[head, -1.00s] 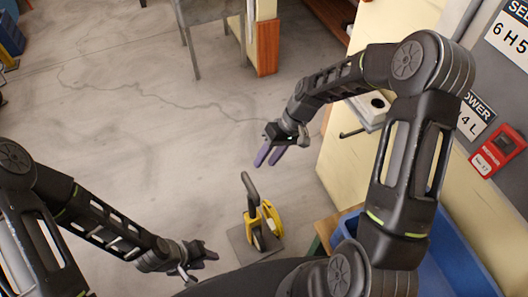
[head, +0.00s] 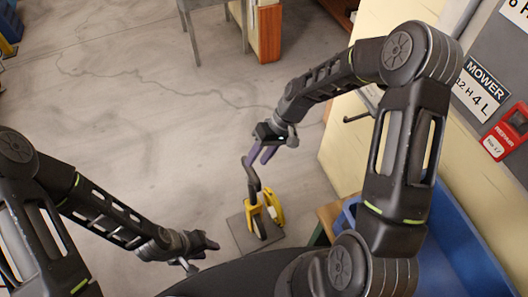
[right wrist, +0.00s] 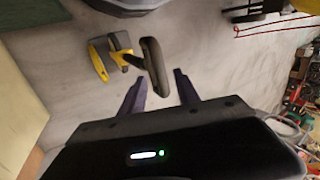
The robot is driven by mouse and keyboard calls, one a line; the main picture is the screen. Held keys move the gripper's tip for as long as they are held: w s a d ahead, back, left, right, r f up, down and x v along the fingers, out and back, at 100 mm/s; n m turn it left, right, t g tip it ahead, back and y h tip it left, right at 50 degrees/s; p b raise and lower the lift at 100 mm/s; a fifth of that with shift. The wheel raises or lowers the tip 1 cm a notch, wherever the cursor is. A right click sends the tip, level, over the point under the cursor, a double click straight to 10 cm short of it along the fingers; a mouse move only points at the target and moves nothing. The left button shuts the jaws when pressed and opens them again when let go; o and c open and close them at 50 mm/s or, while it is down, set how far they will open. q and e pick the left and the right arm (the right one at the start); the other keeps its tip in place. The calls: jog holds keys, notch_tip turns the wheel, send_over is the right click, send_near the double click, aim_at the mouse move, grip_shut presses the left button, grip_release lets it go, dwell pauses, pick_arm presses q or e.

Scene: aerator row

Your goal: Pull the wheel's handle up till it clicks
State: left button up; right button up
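The wheel unit stands on a grey base plate (head: 240,236) on the floor. It has a yellow frame (head: 274,206) and a black handle (head: 252,180) that points up. In the right wrist view the handle (right wrist: 154,66) lies just beyond the fingertips, roughly between them. My right gripper (head: 258,156) is above the handle's top in the head view.
A cream cabinet (head: 345,150) and a blue bin (head: 455,235) stand close at the right. A grey table with an orange-brown side panel (head: 265,35) stands at the back. The floor (head: 140,130) left of the wheel is clear.

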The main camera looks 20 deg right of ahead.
aim_at(252, 168)
jog(key=shift+b+x, duration=1.65)
jog(key=shift+x, duration=1.1)
jog(key=shift+c, duration=0.2)
grip_shut()
